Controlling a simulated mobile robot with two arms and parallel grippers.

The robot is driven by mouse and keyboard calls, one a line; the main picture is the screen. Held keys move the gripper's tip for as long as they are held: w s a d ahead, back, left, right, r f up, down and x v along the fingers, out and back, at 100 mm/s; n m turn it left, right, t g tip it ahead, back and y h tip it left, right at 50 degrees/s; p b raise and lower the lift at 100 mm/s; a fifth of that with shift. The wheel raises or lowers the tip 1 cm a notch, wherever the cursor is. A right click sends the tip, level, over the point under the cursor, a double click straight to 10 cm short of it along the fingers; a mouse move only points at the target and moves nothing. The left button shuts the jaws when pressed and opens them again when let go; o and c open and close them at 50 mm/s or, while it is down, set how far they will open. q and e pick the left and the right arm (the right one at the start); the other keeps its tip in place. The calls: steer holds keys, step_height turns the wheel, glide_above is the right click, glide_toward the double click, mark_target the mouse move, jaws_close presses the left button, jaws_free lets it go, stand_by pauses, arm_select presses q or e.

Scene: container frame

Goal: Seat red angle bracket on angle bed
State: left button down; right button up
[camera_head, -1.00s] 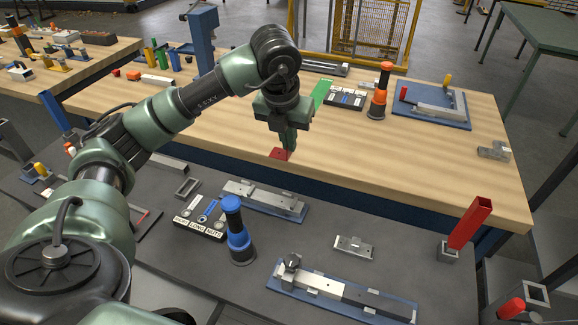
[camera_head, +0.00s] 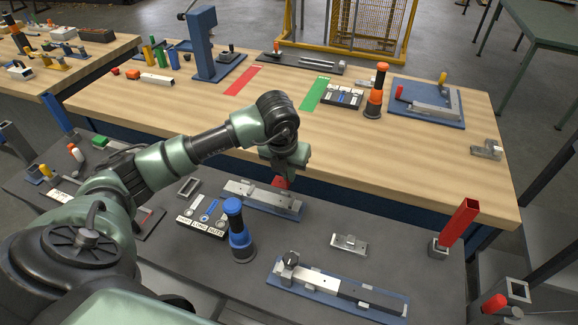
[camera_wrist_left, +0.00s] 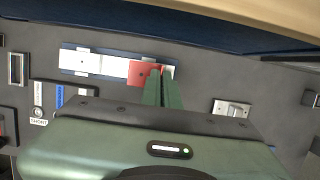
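The red angle bracket (camera_head: 281,182) is at the tips of my left gripper (camera_head: 286,173) in the head view. It also shows in the left wrist view (camera_wrist_left: 139,73), beside the green fingers (camera_wrist_left: 162,90), which are close together on its right part. A long silver bed on a blue base (camera_head: 235,192) lies on the dark bench. The bracket appears over the right part of this bed, which shows in the left wrist view too (camera_wrist_left: 90,63). I cannot tell whether bracket and bed touch. My right gripper is not in view.
A blue-topped dark tool (camera_head: 238,232) stands just in front of the bed, beside a labelled tray (camera_head: 203,218). A small silver plate (camera_head: 349,244) and a second blue-based fixture (camera_head: 337,290) lie to the right. The wooden table (camera_head: 400,160) edge is behind.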

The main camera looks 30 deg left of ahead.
mark_target(288, 187)
arm_select(q)
steer(key=shift+f+b, duration=0.15)
steer(key=shift+b, duration=0.25)
steer(key=shift+f+b, duration=2.4)
steer(key=shift+f, duration=0.35)
steer(key=shift+b, duration=0.6)
steer(key=shift+f+b, duration=1.05)
steer(key=shift+f, duration=0.1)
steer(key=c, duration=1.6)
jaws_free()
steer(key=shift+r, duration=0.15)
